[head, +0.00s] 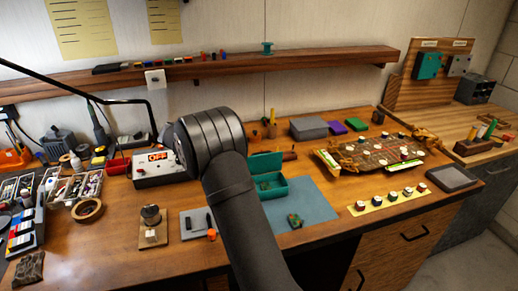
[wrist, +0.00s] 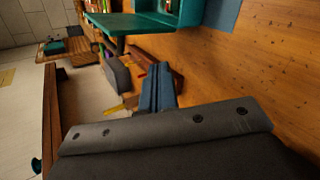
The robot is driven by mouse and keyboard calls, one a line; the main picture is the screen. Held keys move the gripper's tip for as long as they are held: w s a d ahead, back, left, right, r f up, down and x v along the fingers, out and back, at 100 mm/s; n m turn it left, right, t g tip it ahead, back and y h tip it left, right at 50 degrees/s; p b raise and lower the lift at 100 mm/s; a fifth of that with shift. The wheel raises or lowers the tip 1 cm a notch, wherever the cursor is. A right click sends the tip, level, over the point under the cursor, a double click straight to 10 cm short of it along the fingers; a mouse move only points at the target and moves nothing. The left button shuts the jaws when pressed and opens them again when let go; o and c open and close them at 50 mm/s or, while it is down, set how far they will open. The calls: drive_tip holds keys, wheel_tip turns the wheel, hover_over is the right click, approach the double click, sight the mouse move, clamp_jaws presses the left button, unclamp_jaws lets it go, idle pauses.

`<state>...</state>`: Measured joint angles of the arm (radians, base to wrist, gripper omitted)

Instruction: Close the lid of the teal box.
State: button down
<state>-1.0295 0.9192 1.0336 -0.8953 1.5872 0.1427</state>
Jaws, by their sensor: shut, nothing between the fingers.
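The teal box (head: 277,192) sits on the blue-grey mat (head: 310,206) with its lid (head: 265,162) standing open at the back. My arm hides the box's left part in the head view. In the wrist view, which is turned sideways, the box (wrist: 188,10) and its open lid (wrist: 122,24) show at the top edge, partly cut off. My gripper (wrist: 157,72) is shut and empty, its fingers together, and appears apart from the lid. In the head view my arm hides the fingers.
A small green and orange piece (head: 295,221) lies on the mat in front of the box. A power supply (head: 159,168) stands left of my arm. Grey (head: 309,129) and purple (head: 334,127) blocks lie behind the box. A wooden shelf (head: 230,69) spans the wall.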

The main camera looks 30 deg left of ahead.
drive_tip(key=w+d+r+g+y, duration=0.2)
drive_tip(key=d+r+g+y, duration=0.2)
drive_tip(key=y, duration=0.3)
wheel_tip(320, 180, up, 7)
drive_tip(key=m+t+y, duration=0.1)
drive_tip(key=m+y, duration=0.3)
drive_tip(key=y, duration=0.2)
hover_over(262, 160)
drive_tip(key=w+a, duration=0.2)
drive_tip(key=w, duration=0.1)
drive_tip(key=shift+s+f, duration=0.1)
drive_tip(key=shift+s, duration=0.05)
wheel_tip(262, 160, down, 8)
drive_tip(key=shift+w+a, duration=0.35)
